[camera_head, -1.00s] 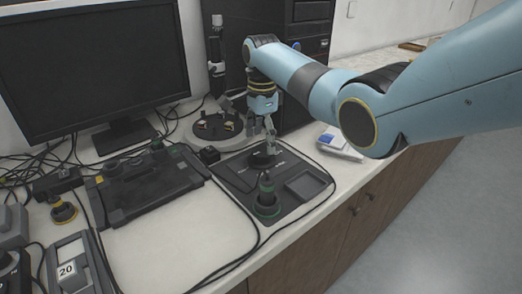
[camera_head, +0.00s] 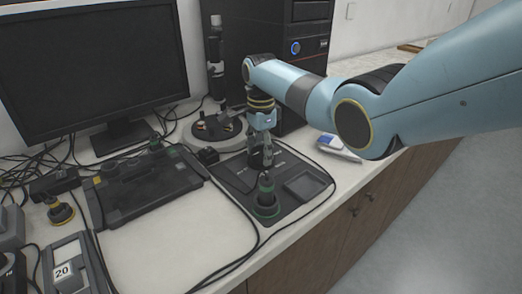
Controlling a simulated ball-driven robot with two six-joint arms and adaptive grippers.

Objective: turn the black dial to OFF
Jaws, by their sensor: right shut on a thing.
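The black dial (camera_head: 256,160) sits on the flat black control panel (camera_head: 235,178) on the bench, partly hidden by my right gripper. My right gripper (camera_head: 260,160) comes down from above, with its fingers shut on the dial. Any OFF marking is too small to read. My left gripper is not in view.
A dark joystick with a green ring (camera_head: 267,196) stands on the panel just in front of the gripper. A round base (camera_head: 215,130) is behind, a black console (camera_head: 145,188) and monitor (camera_head: 95,65) are left, and a white-blue device (camera_head: 338,147) is right. Cables cross the bench.

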